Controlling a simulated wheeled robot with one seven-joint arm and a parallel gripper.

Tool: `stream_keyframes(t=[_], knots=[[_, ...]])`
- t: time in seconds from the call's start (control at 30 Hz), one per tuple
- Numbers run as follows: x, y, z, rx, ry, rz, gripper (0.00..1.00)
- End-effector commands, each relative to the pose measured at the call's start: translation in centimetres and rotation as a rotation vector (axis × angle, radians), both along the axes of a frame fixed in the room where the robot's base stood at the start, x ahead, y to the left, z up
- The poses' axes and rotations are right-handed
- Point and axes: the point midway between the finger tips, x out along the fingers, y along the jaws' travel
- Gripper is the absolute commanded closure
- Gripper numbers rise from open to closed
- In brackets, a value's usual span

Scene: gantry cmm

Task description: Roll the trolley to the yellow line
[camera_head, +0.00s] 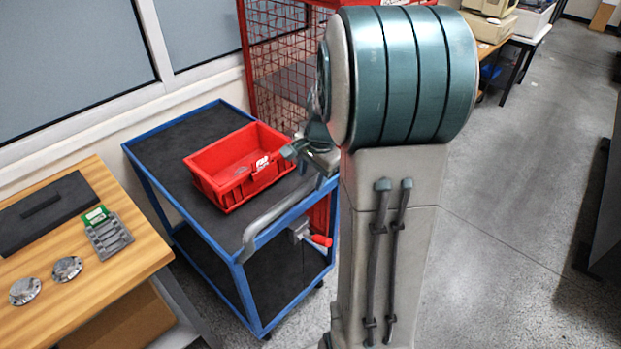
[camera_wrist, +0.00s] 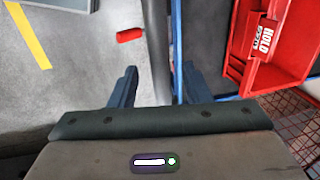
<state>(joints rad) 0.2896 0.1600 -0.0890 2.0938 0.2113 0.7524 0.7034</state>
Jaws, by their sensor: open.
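The trolley (camera_head: 229,260) has a blue frame and two dark shelves, and stands beside the wooden bench. Its grey handle (camera_head: 270,218) runs along the near right edge of the top. A red bin (camera_head: 213,187) sits on the top shelf. My gripper (camera_head: 309,152) is above that edge, partly hidden by my arm. In the wrist view my gripper (camera_wrist: 157,86) is open, with a grey bar, seemingly the handle (camera_wrist: 156,45), between its fingers. Contact cannot be told. The yellow line (camera_wrist: 28,36) shows on the floor at upper left in the wrist view.
A red lever grip (camera_head: 321,240) sticks out below the trolley's top. A red mesh cage (camera_head: 275,55) stands behind the trolley. The wooden bench (camera_head: 120,250) with metal parts is close on the left. Grey floor (camera_head: 520,200) is open to the right.

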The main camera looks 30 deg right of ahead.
Motion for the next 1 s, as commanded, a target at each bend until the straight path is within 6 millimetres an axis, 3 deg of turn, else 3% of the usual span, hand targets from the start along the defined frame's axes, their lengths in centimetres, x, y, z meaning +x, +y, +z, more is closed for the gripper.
stream_keyframes(t=[0.2, 0.53, 0.57, 0.7, 1.0], knots=[[0.4, 0.2, -2.1, 0.0, 0.0, 0.001, 0.56], [0.5, 0.2, -2.5, 0.0, -0.001, 0.002, 0.56], [0.5, 0.2, -2.5, 0.0, -0.001, 0.002, 0.62], [0.5, 0.2, -2.5, 0.0, -0.001, 0.002, 1.0], [0.3, 0.0, -2.5, -0.001, -0.001, 0.002, 1.0]])
